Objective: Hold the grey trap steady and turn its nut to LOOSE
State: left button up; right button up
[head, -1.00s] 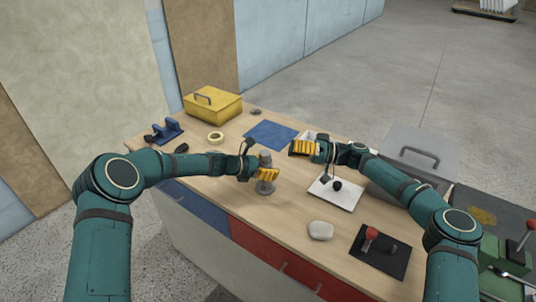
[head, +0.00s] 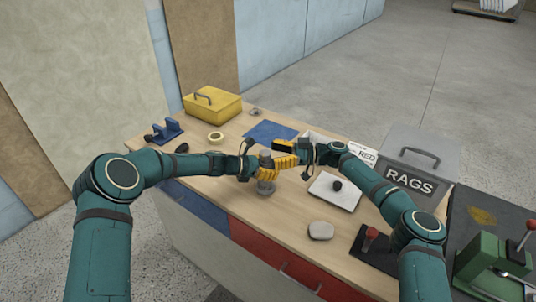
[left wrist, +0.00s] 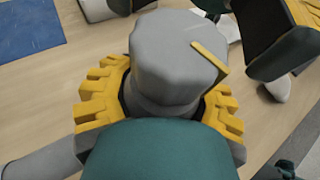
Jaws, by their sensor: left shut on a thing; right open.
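The grey trap (head: 265,188) stands on the wooden bench, its lower part showing below my left gripper. My left gripper (head: 264,172) is shut around the trap's body; in the left wrist view its yellow fingers (left wrist: 160,105) lie on both sides. The grey nut (left wrist: 172,62) is on top, with a yellow pointer stripe (left wrist: 209,58) on its right side. No LOOSE mark is readable. My right gripper (head: 284,154) is open just right of the nut, close to it; whether it touches cannot be told. Part of it shows at upper right in the left wrist view (left wrist: 290,30).
A blue mat (head: 268,131), tape roll (head: 216,138), yellow box (head: 212,105) and blue holder (head: 165,131) are behind. A white board with a black knob (head: 334,191), a pale stone (head: 321,231) and a grey RAGS bin (head: 412,178) are to the right.

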aim_at(265, 155)
jog(key=shift+a, duration=1.15)
jog(key=c, duration=1.2)
jog(key=shift+t, duration=0.3)
jog(key=shift+s+m+t+h, duration=0.1)
jog(key=shift+m+t+h, duration=0.3)
jog(key=shift+m+t, duration=1.35)
jog(key=shift+n+t, duration=0.25)
